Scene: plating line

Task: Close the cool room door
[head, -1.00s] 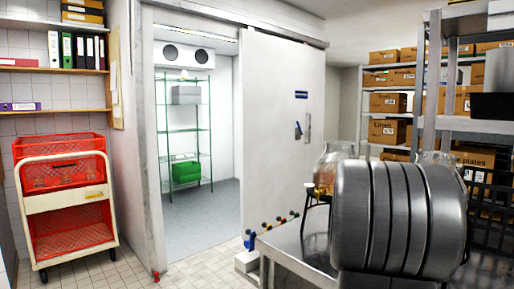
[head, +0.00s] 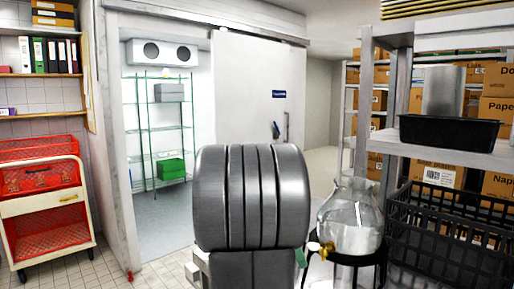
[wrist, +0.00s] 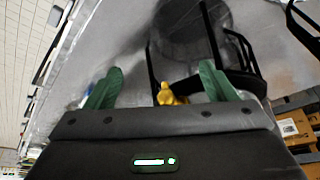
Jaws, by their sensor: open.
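The cool room door (head: 257,95) is a white sliding panel hanging from an overhead rail in the head view. It stands to the right of the doorway, which is open. A blue and dark handle (head: 276,130) and a vertical bar show on its right part. My arm's grey, ribbed link covers the door's lower part. My gripper (wrist: 158,90) shows in the wrist view with two green fingers spread apart and nothing between them. The door cannot be made out in the wrist view.
A glass dispenser with a brass tap (head: 350,220) stands on a black stand at right. A shelf rack with a black crate (head: 445,235) and boxes is beyond it. A red-basket trolley (head: 45,195) stands left. Tiled floor is free before the doorway.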

